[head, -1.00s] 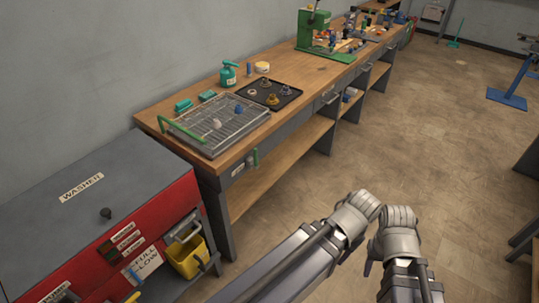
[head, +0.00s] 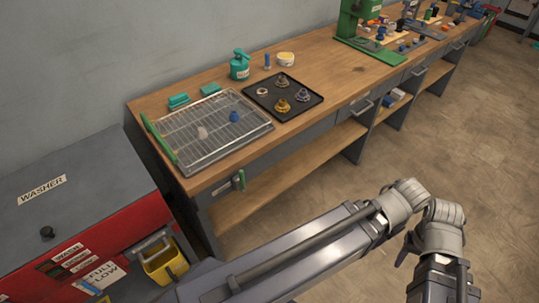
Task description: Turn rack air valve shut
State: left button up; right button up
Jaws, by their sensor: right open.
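The rack air valve looks to be the small green lever (head: 238,181) on the grey front of the bench, below the wire rack (head: 212,130). The lever stands roughly upright beside a small pale label. My right arm folds in the lower right of the head view, and my right gripper (head: 440,282) is at the bottom edge, partly cut off. It is open, well away from the valve, and nothing shows in it. Its fingertips are hard to make out. My left gripper is not in view.
The red and grey washer (head: 80,205) with a yellow bin (head: 165,262) stands left of the bench. A green bar (head: 158,138) runs along the rack's left side. A black tray (head: 283,97) of small parts lies right of the rack. Floor right of the bench is clear.

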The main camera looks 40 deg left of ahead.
aim_at(243, 189)
jog(key=i, duration=3.2)
jog(key=u, duration=4.55)
